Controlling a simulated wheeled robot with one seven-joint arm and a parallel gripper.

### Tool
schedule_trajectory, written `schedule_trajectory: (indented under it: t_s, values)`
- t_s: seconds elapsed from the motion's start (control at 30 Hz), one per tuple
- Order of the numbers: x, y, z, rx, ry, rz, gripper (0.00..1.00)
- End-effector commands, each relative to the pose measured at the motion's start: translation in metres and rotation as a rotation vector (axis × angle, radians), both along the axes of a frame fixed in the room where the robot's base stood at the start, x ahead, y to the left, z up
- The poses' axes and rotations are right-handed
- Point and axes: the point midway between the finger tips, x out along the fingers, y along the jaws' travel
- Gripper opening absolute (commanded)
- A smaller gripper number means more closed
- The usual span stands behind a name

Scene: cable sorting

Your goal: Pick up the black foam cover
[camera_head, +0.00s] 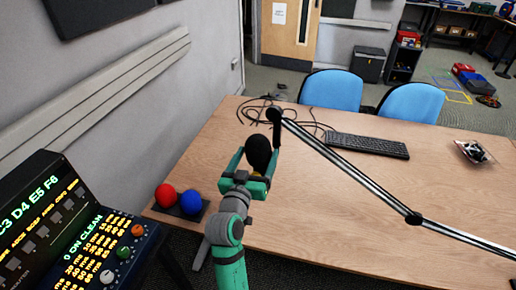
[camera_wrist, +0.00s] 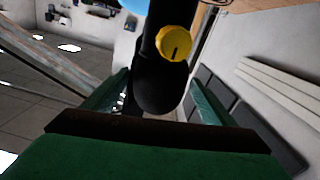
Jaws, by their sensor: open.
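The black foam cover (camera_head: 258,150) is a dark rounded shape above the wooden table, at the lower end of the microphone boom arm. My gripper (camera_head: 256,163) is open, with one green finger on each side of the cover. In the wrist view, the black foam cover (camera_wrist: 160,88) fills the space between the fingers of my gripper (camera_wrist: 157,98), below a black part with a yellow knob (camera_wrist: 176,43). A narrow gap shows beside the cover there; whether either finger touches it, I cannot tell.
The boom arm (camera_head: 345,165) slants across the table (camera_head: 330,215) to the right. Red (camera_head: 166,195) and blue (camera_head: 190,202) balls sit on a dark holder at the table's left edge. Loose cables (camera_head: 262,107) and a keyboard (camera_head: 368,146) lie behind. A control console (camera_head: 75,225) stands left.

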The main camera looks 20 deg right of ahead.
Motion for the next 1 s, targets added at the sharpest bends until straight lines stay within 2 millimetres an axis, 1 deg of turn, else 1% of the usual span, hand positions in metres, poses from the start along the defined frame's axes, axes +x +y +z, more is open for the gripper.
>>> schedule_trajectory:
  t_s: [0.03, 0.13, 0.37, 0.4, 0.57, 0.6, 0.87, 1.0]
  values:
    - [0.0047, -0.0040, 0.0005, 0.000, 0.000, -0.002, 0.78]
    - [0.0106, -0.0079, 0.0002, 0.001, 0.000, -0.001, 0.78]
    - [0.0119, -0.0088, 0.0002, 0.001, -0.001, 0.000, 0.78]
    - [0.0119, -0.0088, 0.0002, 0.001, -0.001, 0.000, 0.76]
    - [0.0118, -0.0087, 0.0001, 0.001, -0.001, 0.000, 0.38]
    - [0.0118, -0.0087, 0.0001, 0.001, -0.001, 0.000, 0.35]
    - [0.0118, -0.0086, 0.0006, 0.001, -0.001, 0.000, 0.35]
    - [0.0120, -0.0085, 0.0053, 0.001, -0.002, 0.000, 0.35]
